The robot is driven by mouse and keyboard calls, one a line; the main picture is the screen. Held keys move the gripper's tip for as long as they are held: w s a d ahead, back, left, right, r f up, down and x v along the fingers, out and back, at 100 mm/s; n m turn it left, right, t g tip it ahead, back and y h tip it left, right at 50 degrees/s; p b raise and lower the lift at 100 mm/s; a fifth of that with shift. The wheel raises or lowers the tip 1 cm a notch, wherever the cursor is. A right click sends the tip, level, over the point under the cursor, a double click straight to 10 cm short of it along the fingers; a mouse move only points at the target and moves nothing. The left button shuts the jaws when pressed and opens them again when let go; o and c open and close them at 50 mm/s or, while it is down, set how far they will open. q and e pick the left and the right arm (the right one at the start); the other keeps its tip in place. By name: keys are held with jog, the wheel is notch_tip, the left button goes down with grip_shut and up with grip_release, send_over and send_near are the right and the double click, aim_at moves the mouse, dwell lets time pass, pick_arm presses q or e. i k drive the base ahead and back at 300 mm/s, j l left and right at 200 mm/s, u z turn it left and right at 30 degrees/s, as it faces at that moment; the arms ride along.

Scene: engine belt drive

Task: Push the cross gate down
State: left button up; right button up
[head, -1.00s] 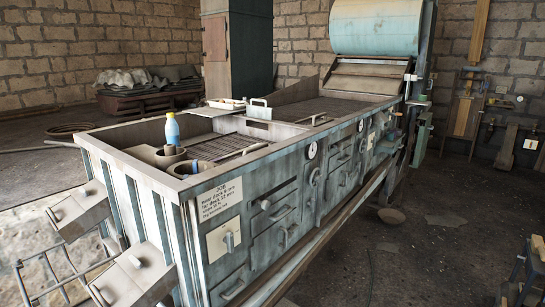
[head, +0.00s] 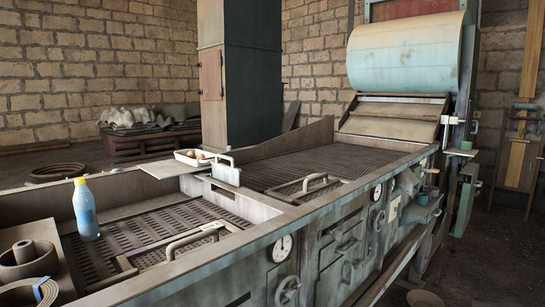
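What looks like the cross gate is a pale upright plate with a handle (head: 226,171) in the head view. It stands at the divider between the near and far mesh decks of the long blue-grey machine (head: 330,235). Its top sticks up above the machine's rim; its lower part is hidden. The near deck (head: 135,238) and the far deck (head: 330,165) each have a loop handle. Neither gripper is in view.
A blue bottle with a yellow cap (head: 85,212) stands on the near deck, beside round parts (head: 27,262). A white tray with small round items (head: 196,157) rests on a flat board behind the gate. A large pale-blue drum hood (head: 405,55) stands at the far end. Dark floor is open at right.

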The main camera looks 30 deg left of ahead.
aim_at(230, 175)
jog(key=i+u, duration=0.35)
jog(key=i+l+u, duration=0.3)
jog(key=i, duration=0.15)
jog(key=i+l+u, duration=0.2)
jog(key=i+u, duration=0.15)
